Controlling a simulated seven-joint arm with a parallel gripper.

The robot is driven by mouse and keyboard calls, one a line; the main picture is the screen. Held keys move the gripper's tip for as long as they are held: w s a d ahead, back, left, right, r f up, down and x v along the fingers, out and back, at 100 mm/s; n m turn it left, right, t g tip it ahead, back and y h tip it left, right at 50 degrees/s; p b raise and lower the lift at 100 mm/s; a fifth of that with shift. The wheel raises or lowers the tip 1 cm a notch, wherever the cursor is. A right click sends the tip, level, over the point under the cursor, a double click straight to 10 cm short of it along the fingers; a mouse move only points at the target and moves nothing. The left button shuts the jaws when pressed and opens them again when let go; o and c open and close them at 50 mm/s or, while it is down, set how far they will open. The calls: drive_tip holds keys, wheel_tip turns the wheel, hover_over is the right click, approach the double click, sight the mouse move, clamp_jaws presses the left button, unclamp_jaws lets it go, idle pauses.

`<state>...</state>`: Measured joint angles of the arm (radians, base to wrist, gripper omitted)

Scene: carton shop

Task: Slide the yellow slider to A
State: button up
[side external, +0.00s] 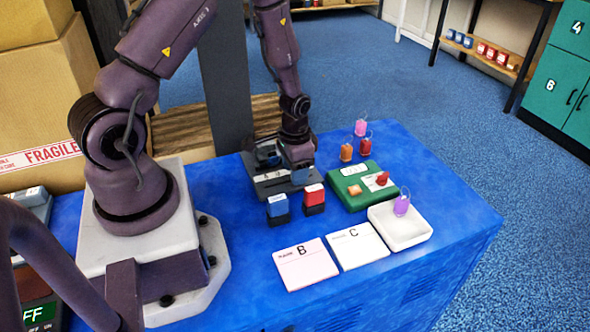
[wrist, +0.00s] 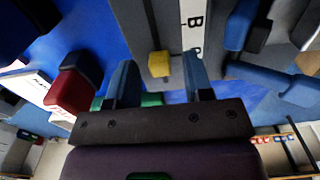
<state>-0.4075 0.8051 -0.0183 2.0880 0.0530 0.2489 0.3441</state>
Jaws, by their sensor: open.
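The yellow slider (wrist: 159,59) shows in the wrist view as a small yellow block on a grey panel, beside a white label strip (wrist: 194,28) on which a B is readable. I cannot make out an A. My gripper (wrist: 158,72) is open, with one blue finger on each side of the yellow slider in the picture; contact cannot be told. In the side external view my gripper (side external: 300,172) is low over the grey slider unit (side external: 275,188), and the yellow slider is hidden there.
A blue stamp (side external: 278,209) and a red stamp (side external: 314,198) stand just in front of the unit. A green board (side external: 350,198) and a white tray (side external: 410,232) lie to the right. Cards B (side external: 306,265) and C (side external: 357,246) lie in front. The table's right end is clear.

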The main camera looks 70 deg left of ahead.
sight(269, 187)
drive_tip(key=shift+f, duration=0.25)
clamp_jaws()
drive_tip(key=shift+s, duration=3.3)
unclamp_jaws()
drive_tip(key=shift+w+r, duration=0.1)
drive_tip(key=shift+r, duration=0.05)
